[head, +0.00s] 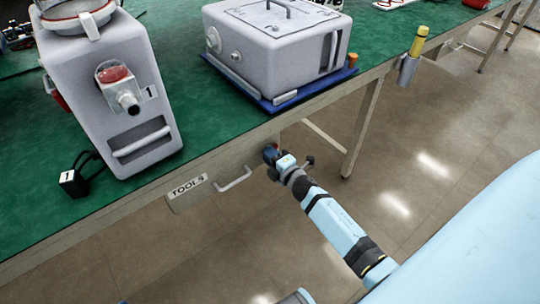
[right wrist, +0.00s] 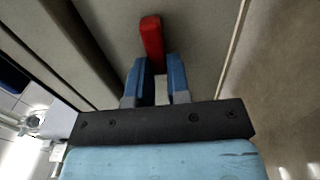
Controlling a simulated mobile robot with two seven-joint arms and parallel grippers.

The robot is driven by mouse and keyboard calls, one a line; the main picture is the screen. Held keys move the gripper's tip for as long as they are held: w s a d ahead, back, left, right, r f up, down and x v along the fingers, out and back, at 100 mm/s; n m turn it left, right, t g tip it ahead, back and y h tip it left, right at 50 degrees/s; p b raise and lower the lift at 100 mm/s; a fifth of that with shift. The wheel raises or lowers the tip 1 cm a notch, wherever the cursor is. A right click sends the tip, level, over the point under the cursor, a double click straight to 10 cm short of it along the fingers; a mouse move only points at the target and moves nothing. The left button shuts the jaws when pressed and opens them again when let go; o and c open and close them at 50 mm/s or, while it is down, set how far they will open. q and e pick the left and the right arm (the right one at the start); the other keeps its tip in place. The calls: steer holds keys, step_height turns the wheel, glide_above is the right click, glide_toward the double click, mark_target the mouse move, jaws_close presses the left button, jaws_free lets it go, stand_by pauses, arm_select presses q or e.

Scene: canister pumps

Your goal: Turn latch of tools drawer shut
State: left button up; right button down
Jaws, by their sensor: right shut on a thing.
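The tools drawer (head: 208,190) is in the bench front below the green top, with a TOOLS label and a pale bar handle. It looks flush with the bench front. My right gripper (head: 270,154) is at the drawer front, to the right of the handle. In the right wrist view my right gripper (right wrist: 157,64) has its blue fingers shut on the red latch (right wrist: 151,36). The latch's outer part sticks out beyond the fingertips. In the head view the gripper hides the latch. My left gripper is not in view.
On the green bench top (head: 215,115) stand a grey machine numbered 1 (head: 140,105) and a grey box-shaped unit (head: 270,55) on a blue tray. A yellow-handled tool (head: 418,42) sits in a holder at the bench edge. The floor before the bench is clear.

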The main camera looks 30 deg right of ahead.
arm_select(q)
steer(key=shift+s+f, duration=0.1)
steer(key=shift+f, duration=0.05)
arm_select(e)
steer(key=c, duration=1.1)
jaws_free()
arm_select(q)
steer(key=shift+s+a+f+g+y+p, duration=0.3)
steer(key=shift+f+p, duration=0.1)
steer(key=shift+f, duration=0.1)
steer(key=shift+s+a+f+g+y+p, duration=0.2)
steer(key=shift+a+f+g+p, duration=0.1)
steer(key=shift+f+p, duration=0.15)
arm_select(e)
steer(key=shift+s+d, duration=0.2)
steer(key=shift+s, duration=2.1)
steer(key=shift+s+d, duration=0.15)
steer(key=shift+s, duration=2.15)
steer(key=shift+s+d, duration=0.2)
steer(key=shift+s, duration=2.1)
